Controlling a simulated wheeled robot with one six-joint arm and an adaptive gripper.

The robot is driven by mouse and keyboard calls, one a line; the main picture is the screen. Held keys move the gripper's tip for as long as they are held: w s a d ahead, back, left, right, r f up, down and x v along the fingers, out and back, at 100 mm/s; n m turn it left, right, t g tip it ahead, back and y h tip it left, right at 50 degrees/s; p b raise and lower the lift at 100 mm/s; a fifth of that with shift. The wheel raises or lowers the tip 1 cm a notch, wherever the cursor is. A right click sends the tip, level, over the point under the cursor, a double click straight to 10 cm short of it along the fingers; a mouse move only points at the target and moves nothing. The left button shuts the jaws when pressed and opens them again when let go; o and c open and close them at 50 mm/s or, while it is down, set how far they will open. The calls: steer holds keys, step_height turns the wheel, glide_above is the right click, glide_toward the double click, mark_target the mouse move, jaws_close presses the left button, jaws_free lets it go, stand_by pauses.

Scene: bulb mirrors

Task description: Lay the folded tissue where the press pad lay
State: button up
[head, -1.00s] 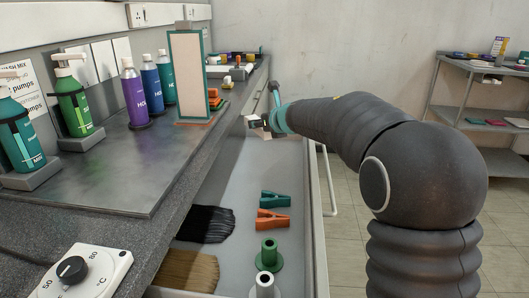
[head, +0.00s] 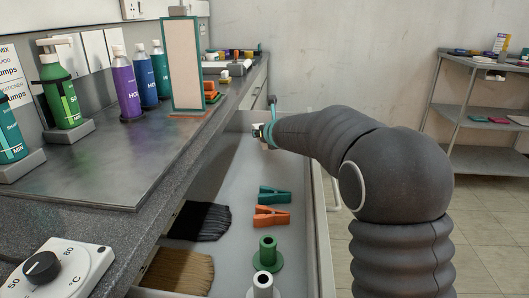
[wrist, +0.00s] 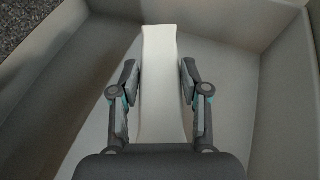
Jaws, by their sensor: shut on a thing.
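The folded tissue (wrist: 160,85) is a pale, long strip between the two fingers of my gripper (wrist: 160,82) in the wrist view. My gripper is shut on it, with a finger at each side. The strip stands out over the bare floor of a grey drawer (wrist: 230,110). In the head view my gripper (head: 261,136) is at the far end of the open drawer (head: 233,178), and only a small pale bit of the tissue (head: 256,130) shows beside it. I cannot make out the press pad or tell where it lay.
Nearer in the drawer lie a teal clip (head: 274,195), an orange clip (head: 272,216), a green spool (head: 267,254), a black brush (head: 202,221) and a tan brush (head: 180,271). The counter (head: 110,165) on the left holds bottles and a framed mirror (head: 186,65). The drawer's far part is clear.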

mark_target(264, 153)
steer(key=shift+f+b, duration=1.8)
steer(key=shift+f, duration=0.25)
steer(key=shift+f, duration=0.2)
steer(key=o, duration=0.8)
steer(key=shift+r, duration=0.15)
steer(key=shift+s+d+r, duration=0.1)
steer(key=shift+s+r, duration=0.05)
steer(key=v, duration=1.1)
steer(key=shift+s+d+r+p, duration=0.1)
steer(key=shift+s+p, duration=0.2)
steer(key=shift+p, duration=0.05)
